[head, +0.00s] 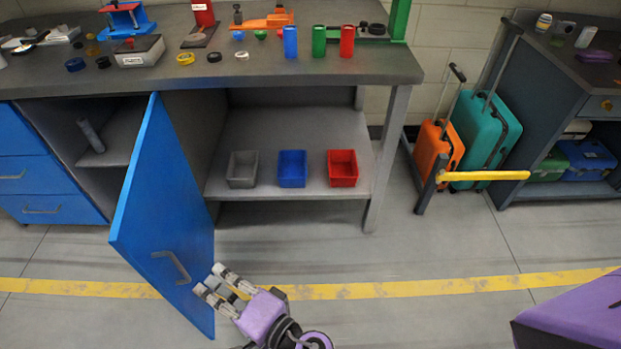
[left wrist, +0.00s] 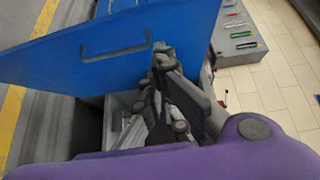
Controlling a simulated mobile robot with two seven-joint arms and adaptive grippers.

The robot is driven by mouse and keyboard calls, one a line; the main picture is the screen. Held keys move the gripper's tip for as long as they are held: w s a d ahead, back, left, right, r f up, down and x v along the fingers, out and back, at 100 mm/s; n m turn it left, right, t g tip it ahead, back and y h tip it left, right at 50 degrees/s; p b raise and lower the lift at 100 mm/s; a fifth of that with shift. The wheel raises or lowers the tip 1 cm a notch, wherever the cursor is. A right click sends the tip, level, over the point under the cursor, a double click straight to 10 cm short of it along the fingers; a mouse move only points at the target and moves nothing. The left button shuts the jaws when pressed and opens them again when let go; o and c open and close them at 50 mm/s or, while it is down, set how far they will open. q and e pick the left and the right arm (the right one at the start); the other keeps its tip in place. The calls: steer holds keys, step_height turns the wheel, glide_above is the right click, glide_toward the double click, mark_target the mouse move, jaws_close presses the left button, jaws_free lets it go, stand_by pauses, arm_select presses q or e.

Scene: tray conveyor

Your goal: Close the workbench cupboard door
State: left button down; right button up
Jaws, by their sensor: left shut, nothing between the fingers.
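The blue cupboard door (head: 165,200) stands swung out from the workbench, its outer face turned to the right. Its grey handle (head: 172,266) is low in the head view, near the free edge. The open cupboard (head: 105,125) shows a grey interior to the left of the door. My left gripper (head: 208,279) is shut and empty, just right of the handle on the outer side. In the left wrist view its fingers (left wrist: 163,50) overlap the door (left wrist: 180,45), right of the handle (left wrist: 114,50). Contact with the door cannot be told. My right gripper is out of view.
The workbench top (head: 260,68) carries tools and small containers. Grey, blue and red bins (head: 342,168) stand on the open shelf. Blue drawers (head: 45,190) are left of the cupboard. Suitcases (head: 485,130) stand at the right behind a yellow bar (head: 482,176). Floor before the bench is clear.

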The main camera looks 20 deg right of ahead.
arm_select(q)
steer(key=p, duration=0.1)
glide_toward(171, 256)
steer(key=w+a+r, duration=0.2)
steer(key=w+r, duration=0.2)
steer(key=w, duration=0.1)
steer(key=shift+w+a+r+y+p, duration=0.1)
steer(key=shift+a+y+p, duration=0.3)
steer(key=shift+a, duration=1.35)
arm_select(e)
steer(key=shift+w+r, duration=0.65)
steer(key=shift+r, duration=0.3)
